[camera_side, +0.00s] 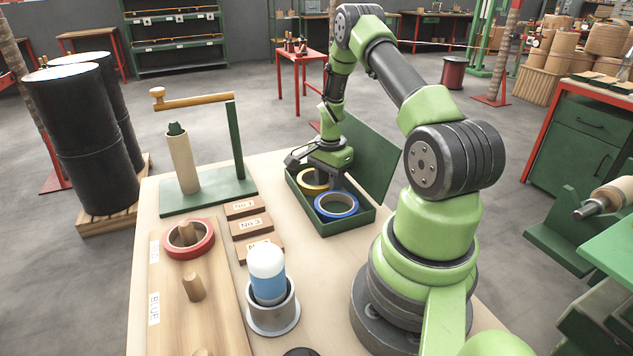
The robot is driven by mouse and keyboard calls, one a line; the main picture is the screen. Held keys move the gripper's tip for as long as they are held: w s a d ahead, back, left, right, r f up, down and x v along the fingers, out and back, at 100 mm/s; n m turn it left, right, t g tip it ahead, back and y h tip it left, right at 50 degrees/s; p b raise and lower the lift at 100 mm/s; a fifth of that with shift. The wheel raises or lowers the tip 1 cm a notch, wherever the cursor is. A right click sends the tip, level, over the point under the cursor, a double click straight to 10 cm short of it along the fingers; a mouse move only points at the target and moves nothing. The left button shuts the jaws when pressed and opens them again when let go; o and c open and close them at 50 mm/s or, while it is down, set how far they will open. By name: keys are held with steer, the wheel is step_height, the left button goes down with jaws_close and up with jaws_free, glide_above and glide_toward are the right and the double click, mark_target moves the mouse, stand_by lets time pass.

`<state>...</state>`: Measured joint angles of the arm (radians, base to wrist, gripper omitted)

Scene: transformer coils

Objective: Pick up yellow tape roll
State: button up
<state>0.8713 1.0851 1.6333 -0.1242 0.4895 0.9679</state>
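The yellow tape roll (310,187) lies in the green open box (330,229), in its far left part. My gripper (318,178) is over the box, low at the yellow roll, and covers part of it. The fingertips are hidden or too small to make out, so I cannot tell whether they touch the roll. A blue tape roll (336,206) lies in the same box, nearer the camera and to the right of the yellow one.
The box lid (370,160) stands open behind. A wooden peg board (215,307) holds a red tape roll (189,241) on one peg. Labelled blocks (250,226), a blue-white cylinder in a metal cup (271,306), and a green stand with a coil (183,160) occupy the table's left and front.

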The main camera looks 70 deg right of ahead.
jaws_close()
steer(key=shift+r, duration=0.1)
